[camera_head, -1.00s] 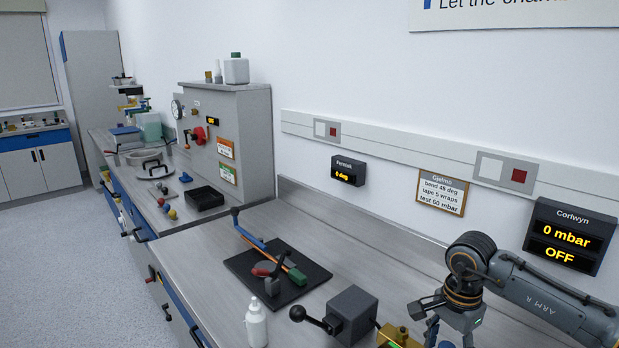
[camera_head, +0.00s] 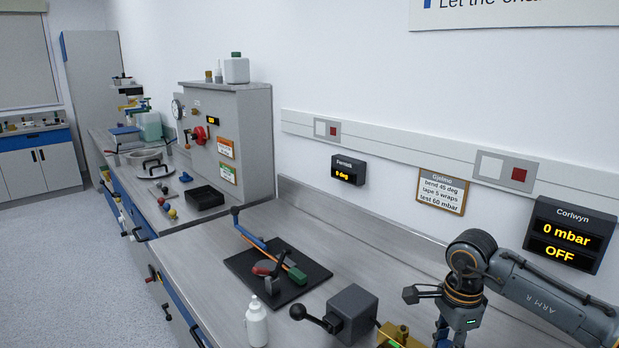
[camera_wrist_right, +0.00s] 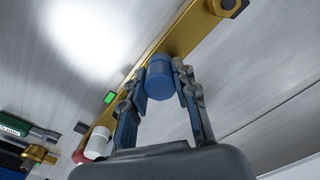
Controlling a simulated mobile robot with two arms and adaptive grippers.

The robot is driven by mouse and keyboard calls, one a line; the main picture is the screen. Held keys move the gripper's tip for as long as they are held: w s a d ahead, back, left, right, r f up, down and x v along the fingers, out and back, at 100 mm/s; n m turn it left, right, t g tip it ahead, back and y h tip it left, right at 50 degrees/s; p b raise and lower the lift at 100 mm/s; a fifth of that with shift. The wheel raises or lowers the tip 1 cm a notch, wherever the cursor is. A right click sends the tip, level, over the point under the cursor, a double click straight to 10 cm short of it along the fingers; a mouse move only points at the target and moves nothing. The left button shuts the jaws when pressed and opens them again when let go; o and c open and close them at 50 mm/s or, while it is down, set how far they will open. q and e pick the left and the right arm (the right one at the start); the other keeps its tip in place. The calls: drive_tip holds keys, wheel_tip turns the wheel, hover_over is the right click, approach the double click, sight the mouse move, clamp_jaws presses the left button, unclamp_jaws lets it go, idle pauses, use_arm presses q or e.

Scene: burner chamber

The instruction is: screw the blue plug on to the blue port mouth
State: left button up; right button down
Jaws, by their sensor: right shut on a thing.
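The blue plug (camera_wrist_right: 160,80) is a short blue cylinder between the fingers of my right gripper (camera_wrist_right: 167,78) in the right wrist view. The fingers are shut on its sides. It overlaps a long brass-coloured bar (camera_wrist_right: 188,38) on the bench. I cannot tell whether the plug is seated on a port there, and no blue port mouth shows clearly. In the head view my right gripper (camera_head: 441,336) points down at the bottom edge, beside a brass block (camera_head: 396,335); its tips are mostly cut off. My left gripper is not in view.
A grey block with a black-knobbed lever (camera_head: 348,312) and a white bottle (camera_head: 256,322) stand left of my right arm. A black mat (camera_head: 303,277) holds a bending tool. In the wrist view, a white cylinder (camera_wrist_right: 98,143) is near the bar.

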drive_tip(key=m, duration=0.4)
drive_tip(key=shift+s+f+m, duration=0.15)
drive_tip(key=shift+f+m, duration=0.15)
drive_tip(key=shift+m, duration=1.4)
drive_tip(key=shift+f, duration=0.1)
drive_tip(key=c, duration=1)
unclamp_jaws()
drive_tip(key=shift+m, duration=0.3)
drive_tip(key=shift+o, duration=0.2)
drive_tip(key=shift+r+p, duration=0.7)
drive_tip(key=shift+r, duration=0.75)
